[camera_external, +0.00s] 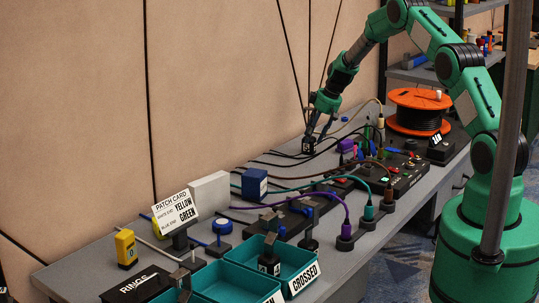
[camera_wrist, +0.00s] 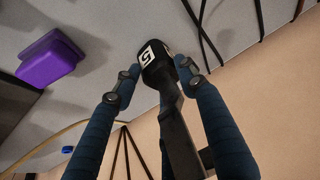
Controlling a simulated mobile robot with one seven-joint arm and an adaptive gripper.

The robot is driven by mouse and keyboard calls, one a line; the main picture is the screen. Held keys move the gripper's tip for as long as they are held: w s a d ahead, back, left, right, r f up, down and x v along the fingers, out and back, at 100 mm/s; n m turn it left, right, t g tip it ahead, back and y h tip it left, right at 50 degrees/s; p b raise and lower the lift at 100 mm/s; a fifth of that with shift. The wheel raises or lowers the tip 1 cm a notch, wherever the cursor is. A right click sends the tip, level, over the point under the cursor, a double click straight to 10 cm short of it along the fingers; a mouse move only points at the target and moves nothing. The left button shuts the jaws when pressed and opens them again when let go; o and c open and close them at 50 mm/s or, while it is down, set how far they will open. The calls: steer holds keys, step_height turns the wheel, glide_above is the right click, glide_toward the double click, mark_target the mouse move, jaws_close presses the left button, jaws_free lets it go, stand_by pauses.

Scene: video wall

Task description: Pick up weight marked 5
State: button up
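A small black weight (camera_wrist: 155,60) with a white label marked 5 shows in the wrist view, its dark handle (camera_wrist: 177,125) running toward the camera. My gripper (camera_wrist: 158,72) has its two dark blue fingers on either side of the weight's head, with the tips very close to it. I cannot tell whether they press on it. In the external view my gripper (camera_external: 312,140) points down at the bench's far wall side, around the black weight (camera_external: 308,146). Whether the weight rests on the bench is unclear.
An orange cable reel (camera_external: 415,108) stands right of my gripper. A purple block (camera_wrist: 50,60) lies near the weight. Cables cross the bench (camera_external: 85,270) toward a black panel (camera_external: 400,175). Teal bins (camera_external: 235,277), another black weight (camera_external: 269,263) and a patch card (camera_external: 176,212) are at the near end.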

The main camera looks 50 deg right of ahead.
jaws_close()
steer(key=shift+w+d+r, duration=0.1)
steer(key=shift+r, duration=0.1)
steer(key=shift+r, duration=0.55)
step_height(320, 180, up, 3)
steer(key=shift+f+p, duration=0.2)
steer(key=shift+p, duration=0.5)
steer(key=s+a, duration=0.3)
steer(key=s, duration=0.4)
steer(key=s+a+r+p, duration=0.1)
steer(key=s+a, duration=0.3)
steer(key=s, duration=0.3)
steer(key=shift+s+a, duration=0.1)
steer(key=shift+s, duration=0.05)
